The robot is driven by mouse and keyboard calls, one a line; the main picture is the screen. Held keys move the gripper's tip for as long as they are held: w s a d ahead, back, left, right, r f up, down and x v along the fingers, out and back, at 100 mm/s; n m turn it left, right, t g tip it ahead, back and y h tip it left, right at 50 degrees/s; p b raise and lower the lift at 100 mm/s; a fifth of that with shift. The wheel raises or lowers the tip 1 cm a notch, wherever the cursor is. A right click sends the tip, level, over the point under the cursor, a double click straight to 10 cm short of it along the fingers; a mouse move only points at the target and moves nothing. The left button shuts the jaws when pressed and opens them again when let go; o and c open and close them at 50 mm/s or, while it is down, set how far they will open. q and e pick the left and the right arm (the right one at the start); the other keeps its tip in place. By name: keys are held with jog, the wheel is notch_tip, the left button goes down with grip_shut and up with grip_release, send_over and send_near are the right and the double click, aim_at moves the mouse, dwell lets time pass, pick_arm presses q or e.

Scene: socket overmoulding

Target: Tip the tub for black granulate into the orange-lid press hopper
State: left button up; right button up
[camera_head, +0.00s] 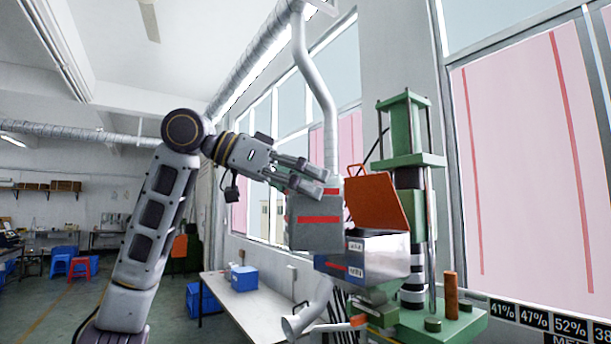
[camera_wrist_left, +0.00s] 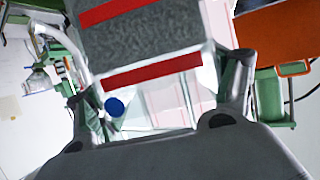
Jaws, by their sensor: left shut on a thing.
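The tub for black granulate (camera_head: 318,232) is a grey box with a red band. It hangs roughly upright from my left gripper (camera_head: 312,180), which is shut on its upper part. In the left wrist view the tub (camera_wrist_left: 155,70) lies between the fingers and shows red bands and a speckled dark grey area that looks like granulate. The press hopper (camera_head: 385,262) is a grey metal box with labels, just right of and below the tub. Its orange lid (camera_head: 376,203) stands raised; the lid also shows in the left wrist view (camera_wrist_left: 280,38). The hopper's inside is mostly hidden.
The green press (camera_head: 410,160) stands close behind and right of the hopper. A grey vertical pipe (camera_head: 327,120) runs just behind the tub. A white table (camera_head: 250,305) with a blue box (camera_head: 244,278) stands lower left. The floor at left is mostly clear.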

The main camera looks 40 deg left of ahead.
aim_at(289, 218)
pick_arm(q)
jog(key=shift+m+g+h, duration=0.6)
jog(key=shift+m+h, duration=0.1)
jog(key=shift+s+d+f, duration=0.3)
jog(key=shift+s+f, duration=0.15)
jog(key=shift+f, duration=0.25)
jog(key=shift+s+d+f, duration=0.35)
jog(key=shift+s+f, duration=0.05)
jog(key=shift+f, duration=0.35)
jog(key=shift+s+d+f, duration=0.3)
jog(key=shift+s+f, duration=0.15)
jog(key=shift+f, duration=0.25)
jog(key=shift+s+f, duration=0.3)
jog(key=shift+f, duration=0.25)
jog(key=shift+s+f, duration=0.1)
jog(key=shift+f, duration=0.2)
jog(key=shift+a+f, duration=0.2)
jog(key=shift+f, duration=0.15)
jog(key=shift+s, duration=0.1)
